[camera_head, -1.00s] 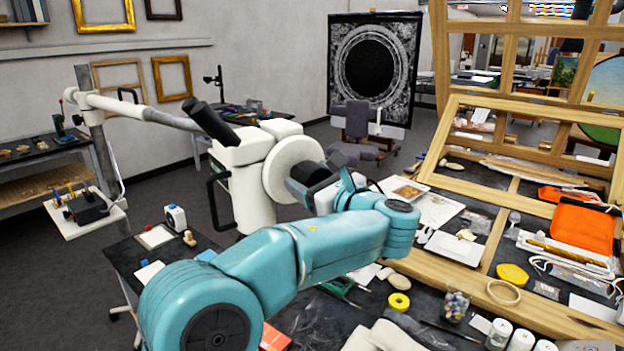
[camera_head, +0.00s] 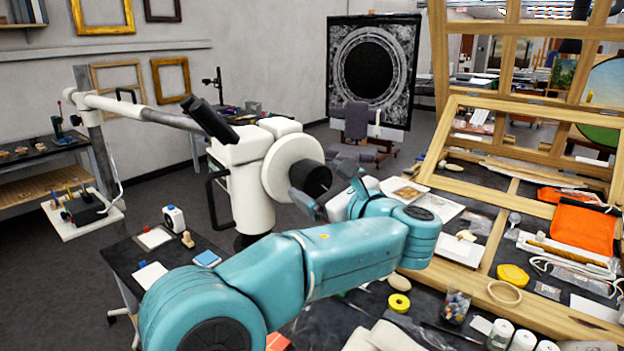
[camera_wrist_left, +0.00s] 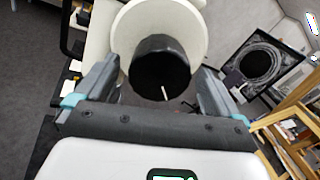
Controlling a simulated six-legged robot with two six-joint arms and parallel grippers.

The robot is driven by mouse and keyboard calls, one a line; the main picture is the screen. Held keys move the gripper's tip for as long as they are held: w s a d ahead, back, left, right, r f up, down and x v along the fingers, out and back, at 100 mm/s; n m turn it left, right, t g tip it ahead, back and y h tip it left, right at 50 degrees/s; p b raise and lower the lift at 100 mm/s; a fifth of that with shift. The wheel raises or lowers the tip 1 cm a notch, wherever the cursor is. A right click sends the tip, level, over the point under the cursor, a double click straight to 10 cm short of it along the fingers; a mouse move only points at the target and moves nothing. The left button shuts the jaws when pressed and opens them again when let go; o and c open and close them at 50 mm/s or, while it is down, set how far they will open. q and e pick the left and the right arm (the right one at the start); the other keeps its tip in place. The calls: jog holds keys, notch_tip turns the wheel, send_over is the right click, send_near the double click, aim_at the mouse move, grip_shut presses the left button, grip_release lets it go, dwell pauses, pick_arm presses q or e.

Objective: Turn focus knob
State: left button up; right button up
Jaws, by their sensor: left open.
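The focus knob (camera_head: 314,177) is a black cylinder on the white round housing (camera_head: 284,166) of the microscope. My left gripper (camera_head: 322,184) is open at the front right of the knob. In the left wrist view the knob (camera_wrist_left: 160,68) faces me, with a white mark at its lower edge slanting down. The open left gripper (camera_wrist_left: 155,72) has one finger on each side of the knob, with gaps on both sides. Nothing is held. My right gripper is in neither view.
The microscope hangs on a white boom arm (camera_head: 140,108) at the left. A dark side table (camera_head: 185,262) stands below it. At the right, a wooden frame (camera_head: 440,255) lies on a cluttered bench with a yellow tape roll (camera_head: 399,303) and jars.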

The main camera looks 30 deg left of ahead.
pick_arm(q)
jog(key=p+v, duration=0.1)
jog(key=v, duration=1.2)
dwell(0.8)
